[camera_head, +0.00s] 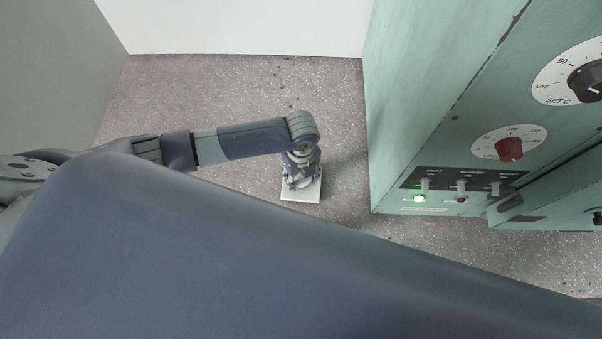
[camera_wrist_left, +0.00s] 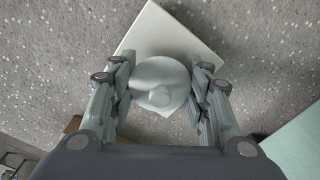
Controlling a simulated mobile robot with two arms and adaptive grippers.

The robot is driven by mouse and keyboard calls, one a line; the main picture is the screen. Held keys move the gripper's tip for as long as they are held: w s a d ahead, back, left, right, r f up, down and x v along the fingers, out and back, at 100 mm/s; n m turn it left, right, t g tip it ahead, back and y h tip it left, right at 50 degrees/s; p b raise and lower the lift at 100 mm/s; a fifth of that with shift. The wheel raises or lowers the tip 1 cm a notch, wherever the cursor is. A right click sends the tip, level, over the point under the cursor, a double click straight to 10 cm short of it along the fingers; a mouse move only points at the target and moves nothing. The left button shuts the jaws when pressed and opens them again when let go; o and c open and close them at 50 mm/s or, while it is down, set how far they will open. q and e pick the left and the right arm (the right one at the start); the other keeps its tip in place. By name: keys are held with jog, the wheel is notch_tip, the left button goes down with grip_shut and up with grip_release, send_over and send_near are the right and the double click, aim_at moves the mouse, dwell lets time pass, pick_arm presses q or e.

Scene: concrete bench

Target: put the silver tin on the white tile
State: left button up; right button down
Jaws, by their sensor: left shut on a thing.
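The silver tin (camera_wrist_left: 160,84) is round with a small knob on top, and shows between the fingers in the left wrist view. My left gripper (camera_wrist_left: 158,92) is shut on the tin. The white tile (camera_wrist_left: 166,32) lies beneath the tin in that view; I cannot tell whether the tin touches it. In the head view my left gripper (camera_head: 300,180) points down over the white tile (camera_head: 301,196), and the gripper hides the tin there. My right gripper is not in view.
A green cabinet (camera_head: 412,120) with dials and switches stands to the right of the tile. A white wall (camera_head: 235,25) is at the back. The speckled bench (camera_head: 225,85) is clear around the tile.

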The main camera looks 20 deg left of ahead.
pick_arm(q)
jog(key=o, duration=1.1)
notch_tip(320, 180, up, 12)
jog(key=shift+r+b, duration=0.1)
jog(key=shift+b, duration=0.2)
